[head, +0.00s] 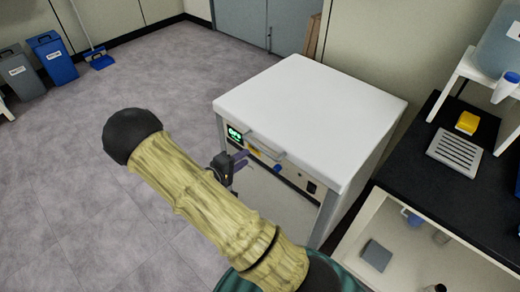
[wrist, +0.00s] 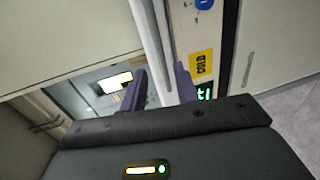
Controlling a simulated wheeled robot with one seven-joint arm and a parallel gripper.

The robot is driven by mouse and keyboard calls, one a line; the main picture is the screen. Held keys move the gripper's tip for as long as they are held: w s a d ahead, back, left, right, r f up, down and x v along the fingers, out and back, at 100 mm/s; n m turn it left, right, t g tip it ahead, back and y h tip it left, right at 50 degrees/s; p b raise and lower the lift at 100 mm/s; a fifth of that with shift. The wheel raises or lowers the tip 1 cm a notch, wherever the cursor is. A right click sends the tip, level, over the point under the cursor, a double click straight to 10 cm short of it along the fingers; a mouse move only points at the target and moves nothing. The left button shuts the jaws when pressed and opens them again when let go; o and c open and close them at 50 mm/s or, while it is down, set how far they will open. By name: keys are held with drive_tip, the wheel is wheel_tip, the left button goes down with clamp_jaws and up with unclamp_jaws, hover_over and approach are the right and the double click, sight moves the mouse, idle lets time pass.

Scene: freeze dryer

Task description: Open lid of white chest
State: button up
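The white chest (head: 310,105) stands right of centre in the head view, its flat lid down and shut. A grey bar handle (head: 268,147) sits on the lid's front edge; a pale bar (wrist: 150,50), which looks like this handle, runs down between my fingers in the wrist view. My gripper (head: 241,160) is at the chest's front, close to the handle's left end. In the wrist view, my gripper's two purple fingers (wrist: 160,88) are apart, one on each side of the bar. I cannot tell whether either finger touches it.
The chest's front panel has a green display (head: 235,133) and a yellow label (wrist: 202,64). A black counter (head: 425,165) with a grey rack stands close on the right. Bins (head: 53,58) stand far left. The floor (head: 70,165) left of the chest is clear.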

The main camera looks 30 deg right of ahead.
sight(260, 149)
drive_tip(key=b+x, duration=0.1)
drive_tip(key=x, duration=0.8)
drive_tip(key=shift+d, duration=0.1)
clamp_jaws()
